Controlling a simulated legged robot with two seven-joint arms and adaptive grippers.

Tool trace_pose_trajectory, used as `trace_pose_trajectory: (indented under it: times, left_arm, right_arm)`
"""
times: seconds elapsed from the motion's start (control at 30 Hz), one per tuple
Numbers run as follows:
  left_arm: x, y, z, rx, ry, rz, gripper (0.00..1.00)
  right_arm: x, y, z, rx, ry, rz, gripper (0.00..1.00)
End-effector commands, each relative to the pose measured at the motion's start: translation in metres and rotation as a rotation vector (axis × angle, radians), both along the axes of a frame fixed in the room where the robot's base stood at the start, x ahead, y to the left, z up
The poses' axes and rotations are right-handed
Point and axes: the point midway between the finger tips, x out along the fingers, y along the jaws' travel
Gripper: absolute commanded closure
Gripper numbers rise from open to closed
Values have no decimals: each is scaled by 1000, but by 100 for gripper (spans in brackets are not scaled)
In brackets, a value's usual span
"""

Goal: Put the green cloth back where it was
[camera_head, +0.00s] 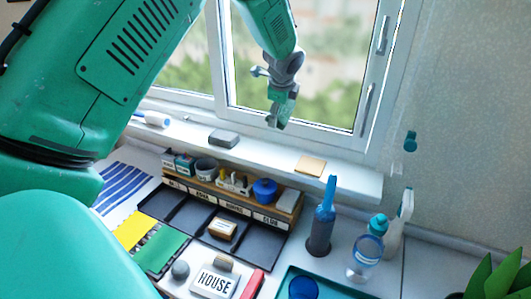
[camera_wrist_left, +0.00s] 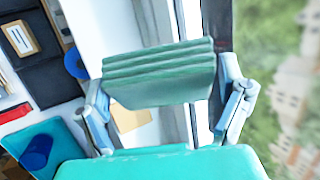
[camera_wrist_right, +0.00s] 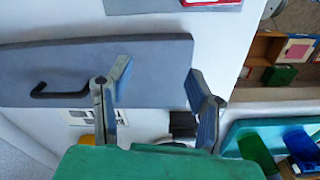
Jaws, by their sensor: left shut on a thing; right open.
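The green cloth (camera_wrist_left: 160,72) is a folded, layered pad. In the left wrist view it lies between the two fingers of my left gripper (camera_wrist_left: 165,105), which is shut on it. In the head view my left gripper (camera_head: 281,108) holds the cloth in front of the window pane, above the sill. A second flat green piece (camera_head: 160,248) lies on the counter beside a yellow one; I cannot tell what it is. My right gripper (camera_wrist_right: 158,92) is open and empty in the right wrist view, before a grey-blue panel with a black handle. It is not in the head view.
The sill (camera_head: 270,152) carries a grey block (camera_head: 223,138), a tan pad (camera_head: 310,166) and a brush. Below stand a labelled organizer (camera_head: 235,204) and black trays (camera_head: 190,217). A blue bottle (camera_head: 322,220), clear bottle (camera_head: 366,255) and spray bottle (camera_head: 398,228) stand right.

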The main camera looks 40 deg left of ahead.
Motion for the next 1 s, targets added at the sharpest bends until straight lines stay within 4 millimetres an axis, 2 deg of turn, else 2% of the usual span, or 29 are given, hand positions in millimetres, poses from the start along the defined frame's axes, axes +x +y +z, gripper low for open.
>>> trace_pose_trajectory:
  times: [0.27,0.4,0.5,0.67,0.9,1.0]
  left_arm:
    - [-15,21,-26,-419,18,518,35]
    - [-27,27,-35,-617,-53,766,35]
    - [-34,29,-38,-707,-112,886,35]
    - [-39,30,-43,-764,-164,970,35]
    - [-40,31,-85,-770,-171,984,35]
    - [-40,32,-96,-772,-172,983,35]
  right_arm:
    - [0,0,12,0,0,0,53]
    - [0,0,18,0,0,0,53]
    - [0,0,21,0,0,0,53]
    - [0,0,24,0,0,0,53]
    - [0,0,29,0,0,0,53]
    - [0,0,31,0,0,0,53]
